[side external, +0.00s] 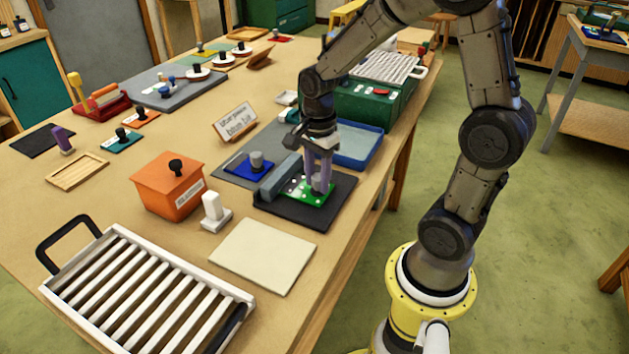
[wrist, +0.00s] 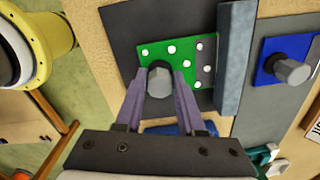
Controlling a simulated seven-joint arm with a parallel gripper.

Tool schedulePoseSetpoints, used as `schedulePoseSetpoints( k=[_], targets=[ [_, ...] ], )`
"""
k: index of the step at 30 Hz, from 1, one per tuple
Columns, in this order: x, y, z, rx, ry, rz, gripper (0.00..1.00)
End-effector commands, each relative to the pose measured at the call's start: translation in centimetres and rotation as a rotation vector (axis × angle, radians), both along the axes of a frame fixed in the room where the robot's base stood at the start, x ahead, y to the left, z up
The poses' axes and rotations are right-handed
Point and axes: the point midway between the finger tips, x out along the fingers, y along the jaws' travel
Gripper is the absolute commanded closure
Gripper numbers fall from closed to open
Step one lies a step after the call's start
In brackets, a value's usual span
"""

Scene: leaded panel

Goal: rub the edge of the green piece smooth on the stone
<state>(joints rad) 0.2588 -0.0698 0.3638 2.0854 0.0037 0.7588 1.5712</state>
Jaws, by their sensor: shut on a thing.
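The green piece (wrist: 153,52) is a flat plate with white dots and a grey strip along one side. It lies over a black mat (side external: 325,214). My gripper (wrist: 160,78) is shut on the grey knob of the green piece; the piece also shows in the side view (side external: 297,187). A long grey block (wrist: 236,50), which looks like the stone, stands on the mat along the strip side; it also shows in the side view (side external: 281,177). The strip is right beside the block; I cannot tell whether they touch.
A blue piece with a knob (side external: 250,165) lies on a grey sheet just left of the block. A blue tray (side external: 358,145) is behind my gripper. A cream board (side external: 263,256), white stand (side external: 214,215) and orange box (side external: 167,188) are in front and left.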

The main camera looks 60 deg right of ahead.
Motion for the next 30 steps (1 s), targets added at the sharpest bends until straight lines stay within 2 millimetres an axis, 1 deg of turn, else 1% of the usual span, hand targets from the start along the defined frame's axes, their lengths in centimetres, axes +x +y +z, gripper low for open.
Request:
schedulePoseSetpoints(
  k=[3, 14, 30],
  targets=[
    [0.0, -0.4, 0.0, 0.0, -0.001, 0.0, 1.0],
    [0.0, -0.5, 0.0, 0.0, 0.001, 0.001, 1.0],
    [0.3, -3.0, 0.0, 0.0, -0.001, -0.001, 1.0]
  ],
)
